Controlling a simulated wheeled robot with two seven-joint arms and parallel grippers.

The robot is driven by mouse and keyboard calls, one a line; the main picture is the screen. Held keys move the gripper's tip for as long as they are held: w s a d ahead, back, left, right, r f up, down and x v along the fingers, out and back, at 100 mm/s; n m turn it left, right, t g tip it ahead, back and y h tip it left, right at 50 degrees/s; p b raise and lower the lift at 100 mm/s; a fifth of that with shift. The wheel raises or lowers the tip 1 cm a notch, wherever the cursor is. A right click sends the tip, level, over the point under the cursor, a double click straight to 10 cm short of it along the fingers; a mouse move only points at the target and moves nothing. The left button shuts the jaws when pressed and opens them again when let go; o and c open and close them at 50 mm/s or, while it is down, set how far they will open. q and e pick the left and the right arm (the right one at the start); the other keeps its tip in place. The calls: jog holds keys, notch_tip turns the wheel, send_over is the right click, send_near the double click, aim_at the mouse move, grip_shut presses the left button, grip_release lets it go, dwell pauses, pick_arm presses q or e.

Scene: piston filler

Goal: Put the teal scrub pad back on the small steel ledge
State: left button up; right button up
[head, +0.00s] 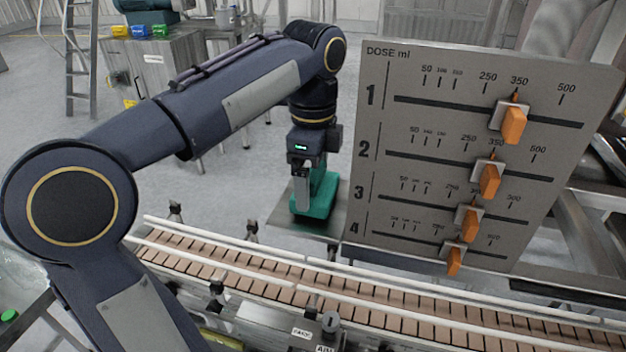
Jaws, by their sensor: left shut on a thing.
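The teal scrub pad (317,197) is in the grip of my left gripper (303,190), which points down and is shut on it. The pad is at or just over the small steel ledge (280,221), left of the dose panel. I cannot tell whether the pad's underside touches the ledge. The gripper and wrist hide part of the pad. My right gripper is not in view.
The dose panel (376,192) with orange slider knobs stands close to the right of the ledge. A conveyor (260,265) with white guide rails runs in front of it. A steel cabinet (155,65) and a ladder stand at the back left.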

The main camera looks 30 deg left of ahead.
aim_at(312, 171)
pick_arm(q)
jog(key=shift+f, duration=0.45)
jog(key=shift+f, duration=0.1)
jog(key=o, duration=0.8)
jog(key=shift+c, duration=0.2)
notch_tip(312, 171, up, 11)
jog(key=p, duration=0.2)
jog(key=shift+p, duration=0.3)
jog(key=shift+r+p, duration=0.3)
jog(key=shift+r, duration=0.35)
jog(key=shift+s+f, duration=0.1)
